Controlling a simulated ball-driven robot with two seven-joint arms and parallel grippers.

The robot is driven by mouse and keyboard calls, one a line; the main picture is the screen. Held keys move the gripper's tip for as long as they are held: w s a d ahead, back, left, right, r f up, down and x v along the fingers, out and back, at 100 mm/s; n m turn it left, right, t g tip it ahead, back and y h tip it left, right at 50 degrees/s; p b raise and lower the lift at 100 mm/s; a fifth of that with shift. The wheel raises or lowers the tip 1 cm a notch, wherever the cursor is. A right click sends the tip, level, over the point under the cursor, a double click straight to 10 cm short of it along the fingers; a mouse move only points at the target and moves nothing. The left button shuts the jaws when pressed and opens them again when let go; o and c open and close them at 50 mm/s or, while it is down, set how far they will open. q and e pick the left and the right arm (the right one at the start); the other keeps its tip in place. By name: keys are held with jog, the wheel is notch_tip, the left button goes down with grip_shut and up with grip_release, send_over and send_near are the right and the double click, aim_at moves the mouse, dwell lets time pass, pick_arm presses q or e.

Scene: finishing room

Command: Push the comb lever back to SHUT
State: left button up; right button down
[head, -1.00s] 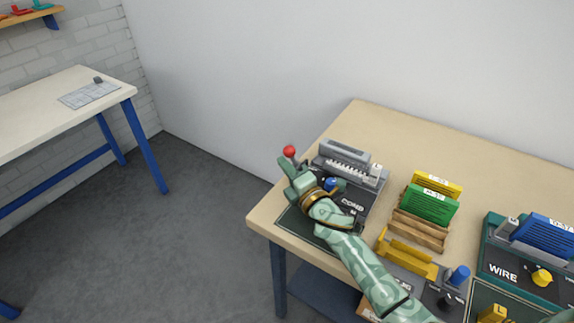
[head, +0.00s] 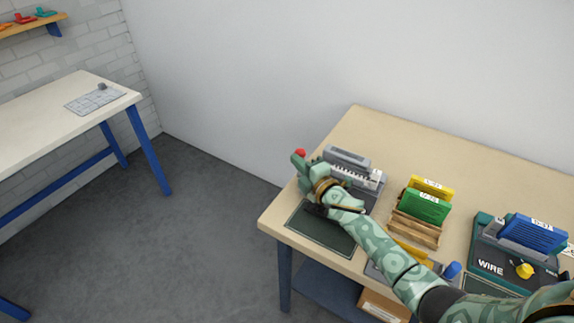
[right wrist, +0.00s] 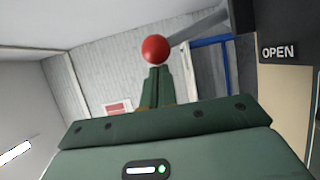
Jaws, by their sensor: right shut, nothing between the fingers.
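The comb machine (head: 345,157) is a grey and dark unit at the left end of the bench. Its lever ends in a red ball knob (head: 300,152), partly hidden by my right gripper in the head view. My right gripper (head: 299,163) is shut and empty, with its fingertips at the knob. In the right wrist view the red knob (right wrist: 155,48) appears just beyond the shut fingertips (right wrist: 156,72), and the grey lever (right wrist: 200,25) runs right from it. Whether they touch I cannot tell. An "OPEN" label (right wrist: 278,52) shows at right. My left gripper is out of view.
A dark green mat (head: 320,232) lies in front of the comb machine. Right of it are a wooden rack (head: 415,230) with green and yellow booklets and a wire machine (head: 490,265). Another bench (head: 60,110) stands at left, with open floor between.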

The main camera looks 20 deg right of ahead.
jog(key=d+m+p, duration=0.1)
jog(key=w+d+r+m+g+p, duration=0.1)
jog(key=p, duration=0.1)
jog(key=w+d+r+m+p, duration=0.1)
jog(key=shift+d+p, duration=0.15)
jog(key=shift+p, duration=0.25)
jog(key=shift+w+d+m+g, duration=0.25)
jog(key=shift+w+m+g, duration=0.05)
jog(key=shift+m+g, duration=0.1)
jog(key=shift+w+d+f+m+g+p, duration=0.15)
jog(key=shift+w+d+m+g+p, duration=0.15)
jog(key=shift+w+d+m+p, duration=0.15)
jog(key=shift+w+d+f, duration=0.15)
jog(key=shift+w+d, duration=0.15)
jog(key=shift+d, duration=0.2)
jog(key=shift+w+d, duration=0.15)
